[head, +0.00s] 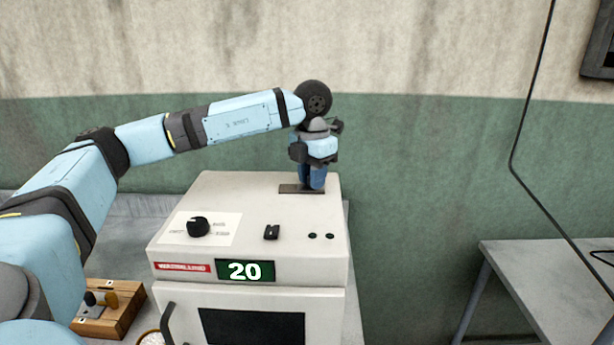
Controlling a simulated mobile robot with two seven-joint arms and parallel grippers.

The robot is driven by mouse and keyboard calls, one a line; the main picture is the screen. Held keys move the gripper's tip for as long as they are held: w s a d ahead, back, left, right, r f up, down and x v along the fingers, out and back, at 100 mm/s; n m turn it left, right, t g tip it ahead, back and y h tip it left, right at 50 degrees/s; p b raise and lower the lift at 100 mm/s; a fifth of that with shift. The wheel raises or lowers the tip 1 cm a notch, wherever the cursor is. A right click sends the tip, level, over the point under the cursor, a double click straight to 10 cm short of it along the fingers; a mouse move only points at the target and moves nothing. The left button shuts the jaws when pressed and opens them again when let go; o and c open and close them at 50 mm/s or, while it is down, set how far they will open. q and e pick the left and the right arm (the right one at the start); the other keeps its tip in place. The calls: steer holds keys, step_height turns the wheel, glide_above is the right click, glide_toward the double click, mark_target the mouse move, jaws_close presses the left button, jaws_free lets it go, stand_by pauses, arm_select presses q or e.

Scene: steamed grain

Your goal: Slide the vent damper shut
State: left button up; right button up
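The vent damper (289,189) appears as a dark flat plate on the back of the white machine's top. My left gripper (313,185) points down over the right part of this plate, with its dark blue lower end at or just above it. The gripper hides that part of the damper, including any knob there. I cannot tell whether the fingers touch or hold anything, or how wide apart they are. My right gripper is out of view.
A wooden block (110,322) lies at lower left. A grey table (545,285) stands at right. A cable hangs on the wall.

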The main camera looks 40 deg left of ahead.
arm_select(q)
steer(key=shift+o, duration=1.3)
steer(key=shift+w+d, duration=0.15)
steer(key=shift+d, duration=0.05)
steer(key=shift+a, duration=0.1)
steer(key=shift+r, duration=0.15)
step_height(320, 180, up, 14)
steer(key=shift+f, duration=0.2)
